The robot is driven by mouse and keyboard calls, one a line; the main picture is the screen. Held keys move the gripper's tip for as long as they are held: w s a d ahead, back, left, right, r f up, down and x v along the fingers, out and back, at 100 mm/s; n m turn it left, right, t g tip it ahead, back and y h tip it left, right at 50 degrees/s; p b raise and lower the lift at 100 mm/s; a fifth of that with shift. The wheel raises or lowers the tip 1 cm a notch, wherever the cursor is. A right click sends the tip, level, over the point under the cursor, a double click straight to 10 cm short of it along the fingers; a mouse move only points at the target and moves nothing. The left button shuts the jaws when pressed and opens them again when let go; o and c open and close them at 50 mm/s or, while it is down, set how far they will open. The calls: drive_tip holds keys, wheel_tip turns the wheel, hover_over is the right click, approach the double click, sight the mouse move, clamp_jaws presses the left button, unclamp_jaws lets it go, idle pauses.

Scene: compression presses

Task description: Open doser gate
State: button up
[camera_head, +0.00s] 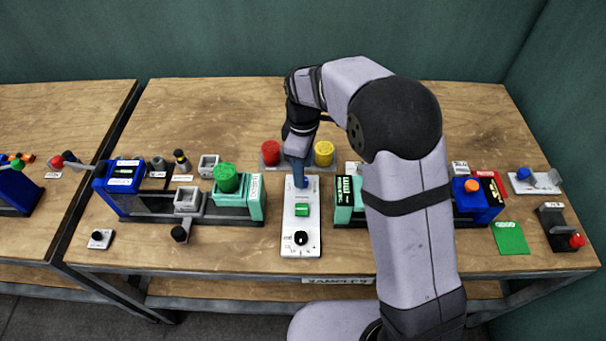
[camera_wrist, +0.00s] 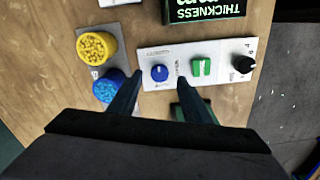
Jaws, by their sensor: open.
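A white control panel (camera_head: 301,228) lies at the middle of the table, with a blue knob (camera_wrist: 159,73), a green control (camera_wrist: 201,66) and a black knob (camera_wrist: 243,64) in a row. The labels are too small to read, so I cannot tell which part is the doser gate. My gripper (camera_wrist: 158,79) is open and points down over the panel's far end. In the wrist view its fingertips lie on either side of the blue knob. I cannot tell whether they touch it. In the head view the gripper hides the blue knob.
Behind the panel stand red (camera_head: 271,152), yellow (camera_head: 323,152) and blue (camera_wrist: 108,87) cups. A green-topped machine (camera_head: 228,180) is to the left. A thickness display (camera_wrist: 205,9) stands close right of the panel. My arm hides part of the right side.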

drive_tip(key=shift+f, duration=1.8)
drive_tip(key=c, duration=1)
drive_tip(key=shift+c, duration=0.2)
